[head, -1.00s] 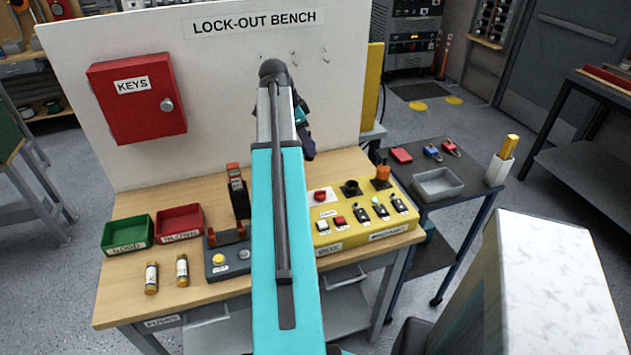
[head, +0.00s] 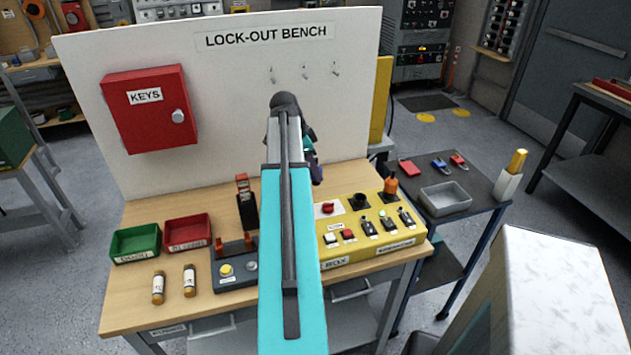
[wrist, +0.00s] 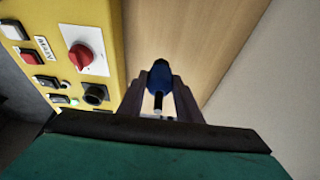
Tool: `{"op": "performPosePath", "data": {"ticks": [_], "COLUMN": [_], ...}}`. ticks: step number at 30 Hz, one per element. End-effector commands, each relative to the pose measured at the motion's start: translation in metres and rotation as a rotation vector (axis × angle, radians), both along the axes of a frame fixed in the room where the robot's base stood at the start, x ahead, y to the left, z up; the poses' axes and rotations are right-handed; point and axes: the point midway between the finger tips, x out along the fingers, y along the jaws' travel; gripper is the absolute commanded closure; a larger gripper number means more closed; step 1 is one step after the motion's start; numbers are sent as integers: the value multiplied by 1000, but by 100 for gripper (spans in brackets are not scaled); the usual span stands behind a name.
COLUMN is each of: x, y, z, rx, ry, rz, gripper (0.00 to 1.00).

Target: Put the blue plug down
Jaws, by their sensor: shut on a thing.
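The blue plug (wrist: 159,78) sits between the two dark fingers of my gripper (wrist: 158,97) in the wrist view. The gripper is shut on it, with a pale pin-like end toward the camera. Bare wooden bench top (wrist: 205,40) shows behind the plug, and the yellow panel (wrist: 112,50) is to its left. The height of the plug above the bench cannot be told. In the head view my arm covers most of the gripper, and I cannot make out the plug there.
Left are a grey switch box (head: 235,285), green bin (head: 135,243), red bin (head: 187,232) and two fuses. A white board stands behind.

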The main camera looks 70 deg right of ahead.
Motion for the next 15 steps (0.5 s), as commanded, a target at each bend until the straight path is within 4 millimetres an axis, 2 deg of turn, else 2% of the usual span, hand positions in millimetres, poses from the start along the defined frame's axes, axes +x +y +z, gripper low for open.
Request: {"op": "performPosePath", "data": {"ticks": [6, 15], "x": [0, -1], "y": [0, 0], "z": [-14, -15], "rx": [0, -1], "ry": [0, 0], "rz": [0, -2], "gripper": [97, 97]}}
